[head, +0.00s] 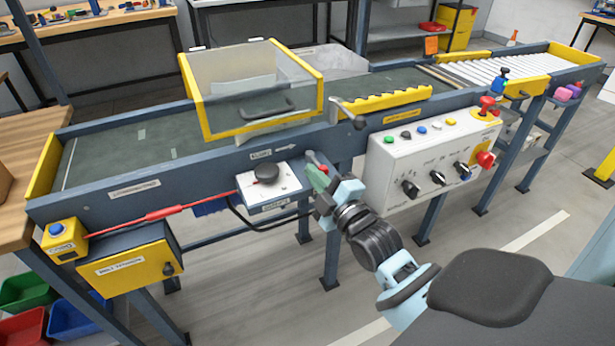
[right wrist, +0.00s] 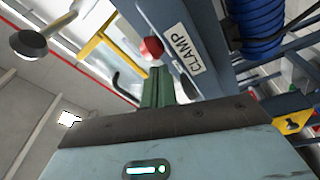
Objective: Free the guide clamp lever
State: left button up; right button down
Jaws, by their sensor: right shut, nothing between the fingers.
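My right gripper (head: 316,178) has green fingers and is shut and empty in front of the conveyor's near side. In the right wrist view its fingers (right wrist: 157,88) point at a red knob (right wrist: 151,47) beside a plate reading CLAMP (right wrist: 188,48). The knob appears close to the fingertips; I cannot tell whether they touch. In the head view the red knob (head: 323,168) shows just behind the fingers, and the lever's arm is mostly hidden. A dark-knobbed lever (head: 350,117) stands on the rail above. My left gripper is not in view.
A yellow-framed clear hood (head: 250,90) covers the belt. Blue coiled hose (right wrist: 258,30) hangs near the clamp.

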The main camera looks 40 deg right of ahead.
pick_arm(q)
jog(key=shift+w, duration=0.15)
pick_arm(e)
jog(key=shift+s+d+f, duration=0.15)
jog(key=shift+d, duration=0.3)
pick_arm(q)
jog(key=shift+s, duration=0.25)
pick_arm(e)
jog(key=shift+s+d+n+y, duration=0.15)
jog(key=shift+n+y, duration=0.15)
jog(key=shift+y, duration=0.2)
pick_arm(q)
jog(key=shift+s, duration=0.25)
